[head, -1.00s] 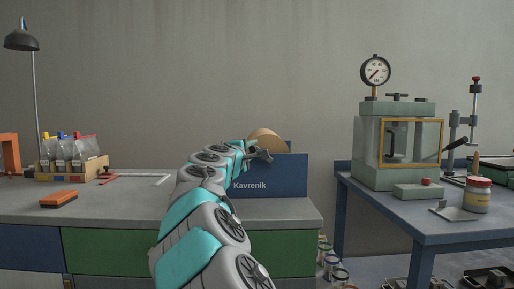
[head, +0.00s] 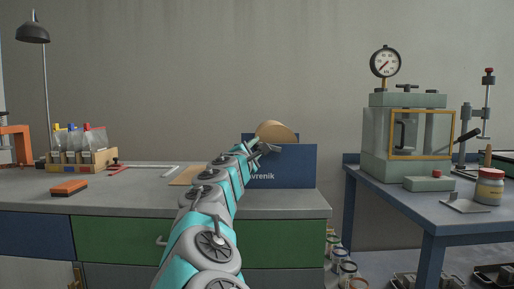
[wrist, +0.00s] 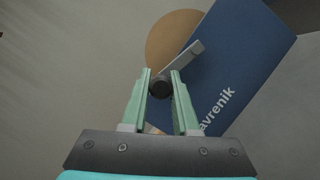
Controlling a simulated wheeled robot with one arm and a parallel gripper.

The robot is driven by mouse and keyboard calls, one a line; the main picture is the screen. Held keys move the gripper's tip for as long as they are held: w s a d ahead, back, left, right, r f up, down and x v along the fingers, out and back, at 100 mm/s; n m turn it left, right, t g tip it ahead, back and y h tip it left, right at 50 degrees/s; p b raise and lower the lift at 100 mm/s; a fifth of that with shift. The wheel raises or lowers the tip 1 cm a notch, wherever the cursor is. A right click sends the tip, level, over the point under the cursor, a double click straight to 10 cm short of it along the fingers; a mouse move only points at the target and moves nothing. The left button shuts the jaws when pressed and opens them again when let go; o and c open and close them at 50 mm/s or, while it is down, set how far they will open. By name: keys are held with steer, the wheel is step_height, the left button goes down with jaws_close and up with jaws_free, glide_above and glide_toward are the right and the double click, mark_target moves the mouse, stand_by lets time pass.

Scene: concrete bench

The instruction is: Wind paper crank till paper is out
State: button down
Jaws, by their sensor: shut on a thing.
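The paper dispenser is a blue box (head: 292,168) with white lettering, partly hidden by my arm in the head view. A tan paper roll (head: 277,131) shows above its top edge. A flat tan sheet (head: 187,176), seemingly paper, lies on the bench left of the box, partly behind my arm. In the wrist view the crank is a grey bar (wrist: 184,60) with a dark round knob (wrist: 160,87), in front of the blue box face (wrist: 235,65) and the roll (wrist: 172,36). My gripper (wrist: 160,83) is shut on the knob, one finger on each side.
The bench (head: 130,188) also holds a crate of bags (head: 82,160), an orange block (head: 69,187) and a red-handled tool (head: 115,168). A blue table (head: 420,210) with a press (head: 405,140) stands right, past a gap with several jars (head: 346,270).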

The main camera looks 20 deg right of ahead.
steer(key=c, duration=0.7)
jaws_free()
steer(key=shift+a, duration=0.1)
steer(key=shift+s+a+f, duration=0.1)
steer(key=shift+s+a, duration=0.3)
steer(key=shift+s, duration=0.1)
steer(key=shift+v, duration=3.25)
steer(key=shift+d, duration=0.1)
